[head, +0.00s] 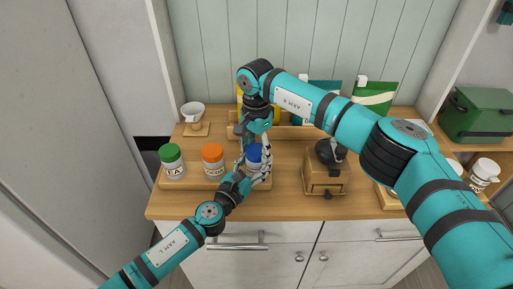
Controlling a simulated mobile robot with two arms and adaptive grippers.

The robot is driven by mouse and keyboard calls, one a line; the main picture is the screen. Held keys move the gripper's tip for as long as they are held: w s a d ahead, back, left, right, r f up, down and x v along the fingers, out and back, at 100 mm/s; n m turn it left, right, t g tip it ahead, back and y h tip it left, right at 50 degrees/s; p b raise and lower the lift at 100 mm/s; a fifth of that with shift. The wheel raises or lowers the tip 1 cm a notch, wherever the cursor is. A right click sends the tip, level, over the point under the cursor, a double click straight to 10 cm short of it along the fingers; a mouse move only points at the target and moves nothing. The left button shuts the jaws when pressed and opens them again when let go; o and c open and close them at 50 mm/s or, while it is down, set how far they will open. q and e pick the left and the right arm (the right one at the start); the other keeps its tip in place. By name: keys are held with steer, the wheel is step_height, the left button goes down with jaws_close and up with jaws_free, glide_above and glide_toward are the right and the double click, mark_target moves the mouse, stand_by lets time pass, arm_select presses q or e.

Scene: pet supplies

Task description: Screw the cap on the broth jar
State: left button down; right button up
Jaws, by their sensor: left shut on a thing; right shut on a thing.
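A jar with a blue cap (254,152) stands at the right end of the wooden tray, mostly hidden by my grippers; I take it to be the broth jar, though its label cannot be read. My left gripper (247,174) reaches in from the front left and is shut on the jar's body low down. My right gripper (257,155) comes down from above and is shut around the blue cap. The cap sits at the top of the jar; whether it is seated or threaded cannot be seen.
A jar with a green cap (172,160) and one with an orange cap (213,160) stand left on the tray (192,184). A wooden box with a black top (326,172) stands right. A white cup (193,112) is at the back left. Green pouches (374,98) stand behind.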

arm_select(q)
steer(key=shift+f, duration=0.1)
arm_select(e)
steer(key=m, duration=0.3)
steer(key=shift+m, duration=0.4)
steer(key=m, duration=0.8)
steer(key=shift+m, duration=0.4)
steer(key=m, duration=0.8)
steer(key=shift+m, duration=0.4)
steer(key=m, duration=0.5)
steer(key=shift+w+m, duration=0.1)
steer(key=shift+m, duration=0.2)
steer(key=o, duration=1.3)
